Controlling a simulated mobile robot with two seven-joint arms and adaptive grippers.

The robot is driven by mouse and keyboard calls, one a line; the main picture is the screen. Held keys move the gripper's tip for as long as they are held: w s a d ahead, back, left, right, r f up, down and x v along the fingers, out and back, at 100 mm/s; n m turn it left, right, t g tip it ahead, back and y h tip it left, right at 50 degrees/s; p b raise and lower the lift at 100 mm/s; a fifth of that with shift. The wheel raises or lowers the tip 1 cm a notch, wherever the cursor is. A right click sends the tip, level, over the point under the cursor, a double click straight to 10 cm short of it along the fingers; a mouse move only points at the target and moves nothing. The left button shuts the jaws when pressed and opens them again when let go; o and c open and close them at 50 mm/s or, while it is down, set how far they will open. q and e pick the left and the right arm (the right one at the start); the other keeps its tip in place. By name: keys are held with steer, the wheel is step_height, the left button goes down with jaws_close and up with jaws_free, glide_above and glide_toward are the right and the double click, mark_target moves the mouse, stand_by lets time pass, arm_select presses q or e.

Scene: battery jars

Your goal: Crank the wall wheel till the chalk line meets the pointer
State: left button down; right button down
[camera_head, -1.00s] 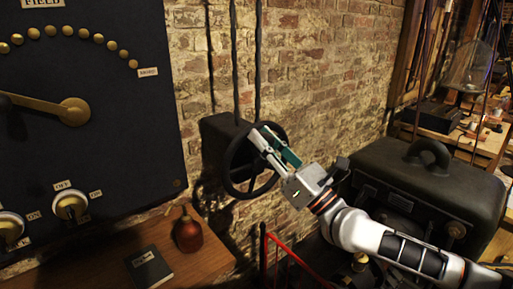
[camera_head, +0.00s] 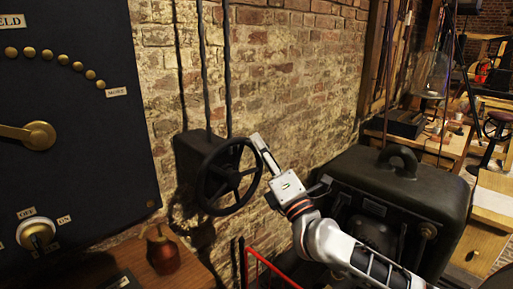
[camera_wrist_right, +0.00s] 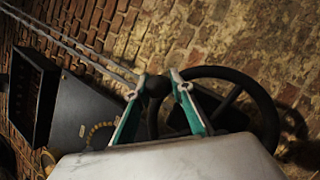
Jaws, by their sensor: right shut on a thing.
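The black wall wheel (camera_head: 229,178) is spoked and stands in front of a dark box (camera_head: 190,150) on the brick wall. My right gripper (camera_head: 258,142) is at the upper right of its rim. In the right wrist view, the wheel (camera_wrist_right: 272,108) lies to the right, and my right gripper (camera_wrist_right: 166,82) has its green-sided fingers on either side of a dark knob (camera_wrist_right: 158,86) at the rim. The gripper is shut on this knob. I cannot make out a chalk line or a pointer. My left gripper is out of view.
A dark panel (camera_head: 70,120) with brass studs stands left of the wheel. A red-brown flask (camera_head: 162,252) stands on a wooden bench below. A large black machine (camera_head: 400,205) is at the right, near my right arm. A red rail (camera_head: 268,265) is below the wheel.

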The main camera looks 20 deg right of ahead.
steer(key=shift+d+m+h, duration=0.3)
steer(key=shift+m+h, duration=0.1)
steer(key=c, duration=1.7)
jaws_free()
steer(key=shift+w, duration=0.1)
steer(key=shift+f, duration=0.1)
steer(key=shift+s+f, duration=0.3)
steer(key=shift+s, duration=0.2)
steer(key=v, duration=1.1)
steer(key=shift+d+r, duration=0.1)
steer(key=shift+r, duration=0.05)
